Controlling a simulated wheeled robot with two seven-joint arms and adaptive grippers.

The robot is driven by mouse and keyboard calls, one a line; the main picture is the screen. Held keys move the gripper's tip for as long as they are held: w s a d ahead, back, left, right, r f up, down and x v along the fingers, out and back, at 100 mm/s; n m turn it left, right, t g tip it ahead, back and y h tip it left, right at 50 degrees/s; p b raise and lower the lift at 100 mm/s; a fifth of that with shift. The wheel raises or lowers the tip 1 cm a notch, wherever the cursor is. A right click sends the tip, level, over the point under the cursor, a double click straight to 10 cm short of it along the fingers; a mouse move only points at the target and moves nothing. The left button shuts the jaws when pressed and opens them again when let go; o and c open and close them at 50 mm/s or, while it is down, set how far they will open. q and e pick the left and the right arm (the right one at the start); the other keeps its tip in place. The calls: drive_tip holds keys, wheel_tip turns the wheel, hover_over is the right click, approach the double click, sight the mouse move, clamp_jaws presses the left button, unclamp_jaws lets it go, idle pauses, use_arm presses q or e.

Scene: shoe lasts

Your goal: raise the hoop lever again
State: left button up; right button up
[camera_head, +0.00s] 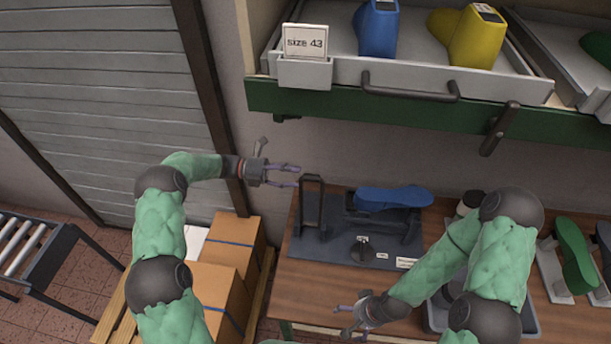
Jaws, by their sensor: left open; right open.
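The hoop lever (312,207), a dark rectangular loop, rises from the left end of a dark base plate (335,254) on the wooden bench. Its exact tilt is hard to tell from this angle. A blue shoe last (393,198) lies sideways on a black cradle (408,228) to the right of the hoop. My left gripper (297,176) is open and empty, its fingertips just left of the hoop's top in the picture; whether they touch it I cannot tell. My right gripper (344,319) is open and empty near the bench's front edge.
A drawer (345,72) labelled size 43, holding a blue and a yellow last, juts out above the bench. A dark lever (499,128) hangs at its front. Cardboard boxes (237,240) stand left of the bench. A grey bin (529,319) and a green last (575,255) are at right.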

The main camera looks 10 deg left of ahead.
use_arm(q)
drive_tip(key=a, duration=0.6)
drive_tip(key=shift+a, duration=0.1)
drive_tip(key=shift+f, duration=0.1)
